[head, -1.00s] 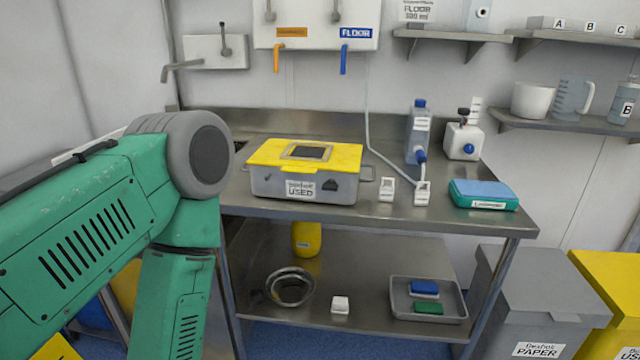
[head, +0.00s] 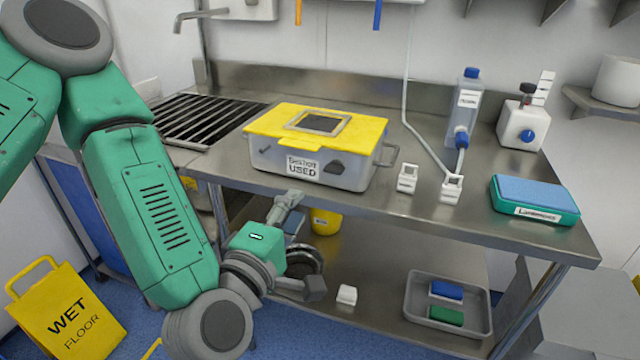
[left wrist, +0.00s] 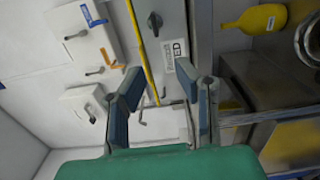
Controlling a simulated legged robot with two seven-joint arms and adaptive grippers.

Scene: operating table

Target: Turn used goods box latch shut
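The used goods box (head: 265,158) is a grey box with a yellow lid (head: 365,130) and a "USED" label, standing on the steel table. Its dark latch (head: 336,168) is on the front face, right of the label. In the left wrist view the box (left wrist: 172,18) appears sideways, with the dark latch (left wrist: 154,23) beyond the fingers. My left gripper (head: 304,245) is open and empty, in front of the table edge, below the box and apart from it. Its spread fingers also show in the left wrist view (left wrist: 160,73). My right gripper is not in view.
A metal side handle (head: 388,153) sticks out at the box's right. White holders (head: 407,180), a bottle (head: 463,112) and a teal container (head: 535,203) stand farther right. The table's front edge (head: 420,222) lies between the gripper and the box. The lower shelf holds a tray (head: 410,300).

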